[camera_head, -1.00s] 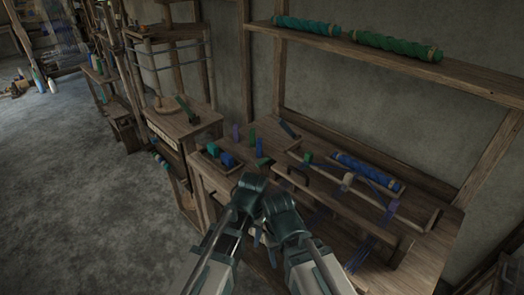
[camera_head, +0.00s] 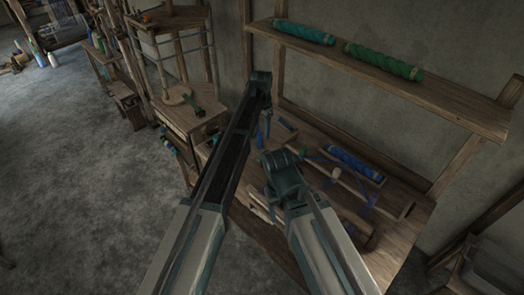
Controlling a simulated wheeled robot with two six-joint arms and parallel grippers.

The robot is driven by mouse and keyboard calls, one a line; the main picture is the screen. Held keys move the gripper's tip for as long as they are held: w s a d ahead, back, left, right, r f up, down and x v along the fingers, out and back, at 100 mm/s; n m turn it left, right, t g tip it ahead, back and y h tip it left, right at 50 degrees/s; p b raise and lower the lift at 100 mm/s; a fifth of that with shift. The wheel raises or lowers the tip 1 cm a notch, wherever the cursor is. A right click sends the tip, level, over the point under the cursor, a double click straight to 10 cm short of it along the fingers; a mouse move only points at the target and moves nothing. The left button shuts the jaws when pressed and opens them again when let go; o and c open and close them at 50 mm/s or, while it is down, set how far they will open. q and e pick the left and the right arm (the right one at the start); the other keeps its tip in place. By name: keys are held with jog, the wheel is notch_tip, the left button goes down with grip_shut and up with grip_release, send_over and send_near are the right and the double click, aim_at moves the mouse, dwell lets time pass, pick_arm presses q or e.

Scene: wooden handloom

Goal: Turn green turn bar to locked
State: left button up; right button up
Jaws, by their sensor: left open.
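A small green upright piece (camera_head: 260,138), which may be the green turn bar, stands on the wooden bench (camera_head: 395,240) and is partly hidden. My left gripper (camera_head: 266,123) hangs from the far end of my outstretched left arm, just above and beside this piece. Its jaws are open and small in the picture; I cannot tell whether they touch the piece. A dark green bar (camera_head: 193,106) also shows on the stand at the left, well apart from both grippers. My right gripper (camera_head: 272,175) is over the front of the bench, its fingers hidden by its own wrist.
A blue roll (camera_head: 354,164) lies in a tray on the bench. A teal roll (camera_head: 304,33) and a green roll (camera_head: 383,61) lie on the wall shelf (camera_head: 440,97). A wooden stand (camera_head: 190,120) is at the left. The floor (camera_head: 75,190) there is clear.

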aim_at(262, 156)
pick_arm(q)
jog(key=shift+f, duration=0.15)
notch_tip(262, 156, down, 14)
jog(key=b, duration=1.3)
jog(key=shift+r+b, duration=0.2)
jog(key=shift+b, duration=0.2)
grip_shut()
